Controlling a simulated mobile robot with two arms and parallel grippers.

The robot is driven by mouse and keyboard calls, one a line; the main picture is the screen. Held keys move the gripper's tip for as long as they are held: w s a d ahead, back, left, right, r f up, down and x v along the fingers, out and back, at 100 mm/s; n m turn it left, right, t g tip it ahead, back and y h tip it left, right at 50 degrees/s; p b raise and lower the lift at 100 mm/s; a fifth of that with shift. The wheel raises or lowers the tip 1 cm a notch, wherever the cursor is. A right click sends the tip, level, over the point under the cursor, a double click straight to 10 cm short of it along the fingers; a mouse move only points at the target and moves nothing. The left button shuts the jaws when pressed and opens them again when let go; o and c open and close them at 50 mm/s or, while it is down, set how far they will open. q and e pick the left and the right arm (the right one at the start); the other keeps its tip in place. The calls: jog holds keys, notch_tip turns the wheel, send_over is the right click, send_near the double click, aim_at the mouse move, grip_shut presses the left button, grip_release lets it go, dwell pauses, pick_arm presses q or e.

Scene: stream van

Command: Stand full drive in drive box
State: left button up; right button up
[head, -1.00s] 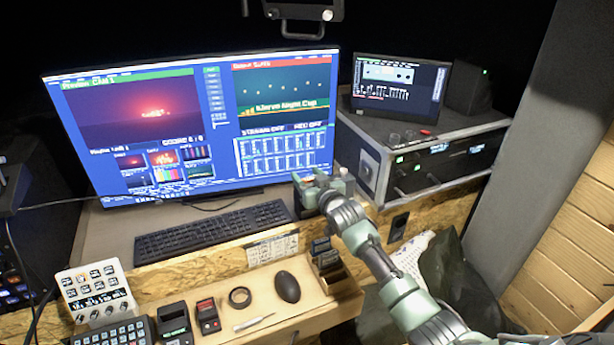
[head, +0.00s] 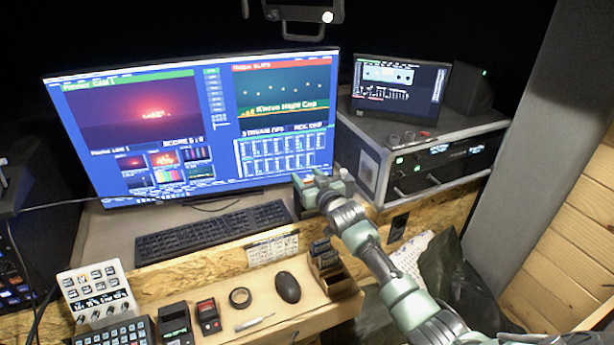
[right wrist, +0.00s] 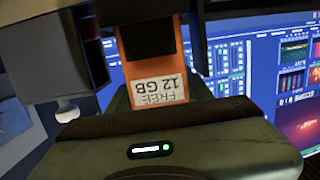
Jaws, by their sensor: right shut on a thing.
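My right gripper (head: 318,186) is at the desk's back right, beside the big monitor's lower right corner. In the right wrist view it is shut on an orange drive (right wrist: 150,62), between its dark fingers. The drive's white label reads "FREE 12 GB", upside down in that view. In the head view the gripper mostly hides the drive. The drive box (head: 341,283) is a small wooden holder at the right end of the front ledge, with dark drives (head: 323,255) standing in its back part. My left gripper is not in view.
A keyboard (head: 212,230) lies left of the gripper, under the large monitor (head: 200,125). A rack case (head: 430,160) stands to the right. The wooden ledge holds a mouse (head: 288,288), a tape roll (head: 240,297) and small dark devices (head: 208,316).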

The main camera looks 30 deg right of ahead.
jog(key=shift+r, duration=0.65)
jog(key=o, duration=1.5)
jog(key=shift+s, duration=0.5)
jog(key=s, duration=0.4)
jog(key=s+r+b, duration=0.1)
jog(key=s, duration=0.1)
jog(key=shift+s+a, duration=0.2)
jog(key=shift+s, duration=0.2)
